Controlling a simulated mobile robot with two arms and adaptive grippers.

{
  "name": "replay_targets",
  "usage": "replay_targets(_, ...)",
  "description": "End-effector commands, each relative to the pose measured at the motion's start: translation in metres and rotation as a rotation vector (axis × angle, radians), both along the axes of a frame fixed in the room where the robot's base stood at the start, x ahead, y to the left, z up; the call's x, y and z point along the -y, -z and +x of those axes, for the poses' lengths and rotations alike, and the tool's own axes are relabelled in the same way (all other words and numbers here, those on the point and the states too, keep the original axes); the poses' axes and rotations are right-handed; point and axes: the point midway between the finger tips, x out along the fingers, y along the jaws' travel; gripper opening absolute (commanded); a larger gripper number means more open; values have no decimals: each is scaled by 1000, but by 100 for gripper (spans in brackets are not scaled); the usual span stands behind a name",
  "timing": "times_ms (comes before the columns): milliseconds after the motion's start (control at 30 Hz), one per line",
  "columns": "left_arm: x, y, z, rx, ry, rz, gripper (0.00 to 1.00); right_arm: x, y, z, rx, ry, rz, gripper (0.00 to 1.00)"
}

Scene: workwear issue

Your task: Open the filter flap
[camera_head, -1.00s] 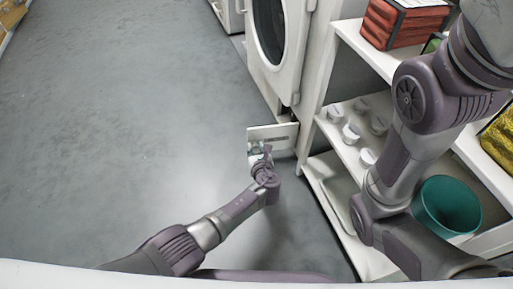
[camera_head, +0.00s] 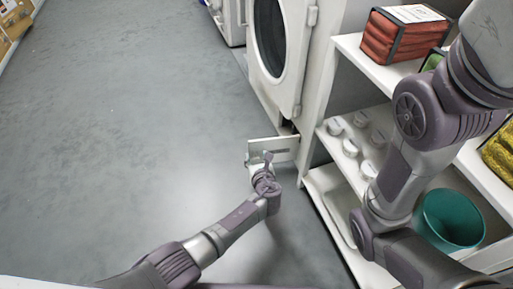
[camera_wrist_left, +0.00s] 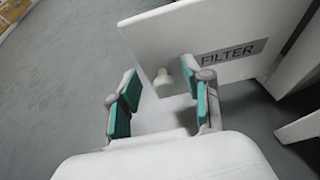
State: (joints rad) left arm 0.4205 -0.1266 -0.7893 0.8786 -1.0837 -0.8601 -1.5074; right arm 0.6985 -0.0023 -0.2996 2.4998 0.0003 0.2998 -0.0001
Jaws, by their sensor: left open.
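The filter flap (camera_head: 284,153) is a white panel low on the front of the white machine (camera_head: 309,75). It stands swung out from the machine, with a dark gap showing behind its upper edge. In the left wrist view the flap (camera_wrist_left: 215,28) carries a grey FILTER label (camera_wrist_left: 233,52) and a small pale knob (camera_wrist_left: 163,79). My left gripper (camera_head: 266,158) is at the flap's outer side. In the wrist view its teal-padded fingers (camera_wrist_left: 160,88) are open, with the knob between or just beyond the tips, not gripped. My right gripper is out of view.
To the right, white shelves hold red folded cloth (camera_head: 402,35), several white cups (camera_head: 350,147) and a teal bin (camera_head: 450,219). My right arm crosses in front of them. The grey floor (camera_head: 130,130) left of the machine is clear.

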Motion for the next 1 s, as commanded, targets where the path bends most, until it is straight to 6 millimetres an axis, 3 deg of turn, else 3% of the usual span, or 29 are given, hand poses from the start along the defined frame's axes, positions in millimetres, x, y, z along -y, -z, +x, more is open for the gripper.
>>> replay_targets(400, -1, -69, 0, 2, 0, -2, 49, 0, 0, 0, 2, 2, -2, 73)
replay_targets(600, -1, -82, 0, -1, 0, 0, 49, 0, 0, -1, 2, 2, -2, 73)
replay_targets(833, -1, -83, 0, -1, 0, 1, 49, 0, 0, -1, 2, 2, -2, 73)
replay_targets(867, -1, -83, 0, -1, 0, 1, 48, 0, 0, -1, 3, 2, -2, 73)
replay_targets(1000, 4, -88, -2, 7, 12, -60, 24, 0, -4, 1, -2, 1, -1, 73)
